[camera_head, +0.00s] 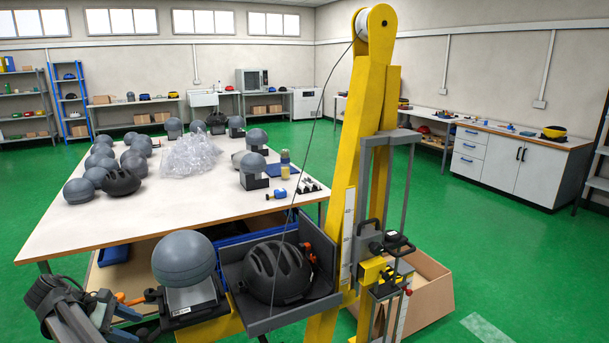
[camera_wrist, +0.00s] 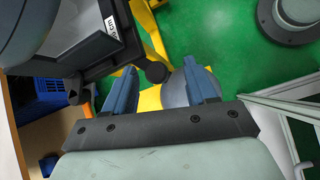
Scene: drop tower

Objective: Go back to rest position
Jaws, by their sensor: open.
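My gripper (camera_head: 112,314) is at the bottom left of the head view, left of the drop tower and just below a grey ball headform (camera_head: 183,257) on a dark labelled stand. In the wrist view my gripper (camera_wrist: 160,82) has its two blue fingers apart. Nothing is held between them; a yellow beam and a grey round surface show behind the gap. The stand (camera_wrist: 100,45) is close by at the upper left of the wrist view. A black helmet (camera_head: 277,272) sits in a grey tray (camera_head: 315,300) beside the tower's yellow column (camera_head: 368,110).
A white-topped table (camera_head: 120,222) behind holds several grey headforms, a dark helmet (camera_head: 121,182) and a clear plastic heap (camera_head: 190,155). A cardboard box (camera_head: 430,300) stands right of the tower. Green floor is open at the right.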

